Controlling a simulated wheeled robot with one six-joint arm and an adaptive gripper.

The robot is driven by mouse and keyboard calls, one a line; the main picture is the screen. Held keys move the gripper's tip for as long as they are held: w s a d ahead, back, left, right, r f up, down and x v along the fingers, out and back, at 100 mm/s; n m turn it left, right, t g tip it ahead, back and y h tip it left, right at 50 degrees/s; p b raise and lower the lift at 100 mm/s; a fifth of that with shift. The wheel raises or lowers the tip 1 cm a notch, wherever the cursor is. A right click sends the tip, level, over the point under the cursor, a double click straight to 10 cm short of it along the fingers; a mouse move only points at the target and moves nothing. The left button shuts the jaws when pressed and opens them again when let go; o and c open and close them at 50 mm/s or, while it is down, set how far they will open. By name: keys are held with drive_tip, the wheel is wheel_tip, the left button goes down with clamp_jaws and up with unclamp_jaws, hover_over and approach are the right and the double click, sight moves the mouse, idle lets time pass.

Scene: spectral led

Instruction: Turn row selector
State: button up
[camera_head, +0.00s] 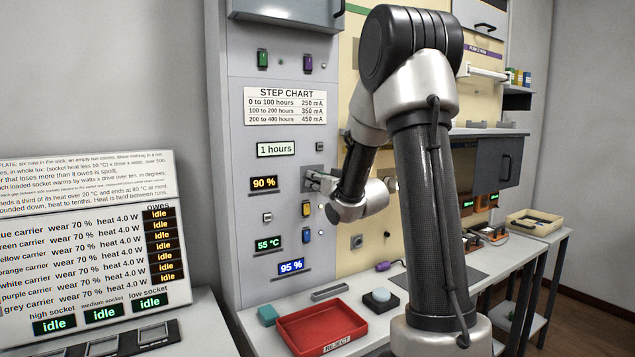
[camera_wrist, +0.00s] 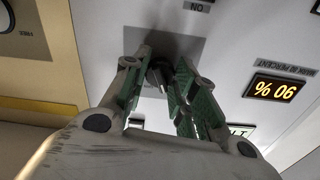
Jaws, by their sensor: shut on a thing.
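The row selector appears to be the small dark knob (camera_wrist: 157,75) on the grey panel (camera_head: 282,150). In the wrist view it sits between the green-padded fingers of my gripper (camera_wrist: 160,82), with a darker grey square around it. In the head view my gripper (camera_head: 318,181) reaches the panel from the right, to the right of the amber "90 %" display (camera_head: 264,184), and the knob is largely hidden behind it. The fingers are shut on the knob. The same display shows upside down in the wrist view (camera_wrist: 274,89). The knob's pointing direction cannot be made out.
A "1 hours" display (camera_head: 276,149) is above my gripper, with a step chart (camera_head: 285,105) higher up. Coloured modules (camera_head: 306,236) sit just below. A red reject tray (camera_head: 322,325) stands on the bench. A status board (camera_head: 85,235) is at left.

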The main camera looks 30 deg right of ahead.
drive_tip(key=o, duration=1)
drive_tip(key=shift+o, duration=0.2)
drive_tip(key=shift+s, duration=0.1)
drive_tip(key=s, duration=0.7)
drive_tip(key=shift+s+d, duration=0.15)
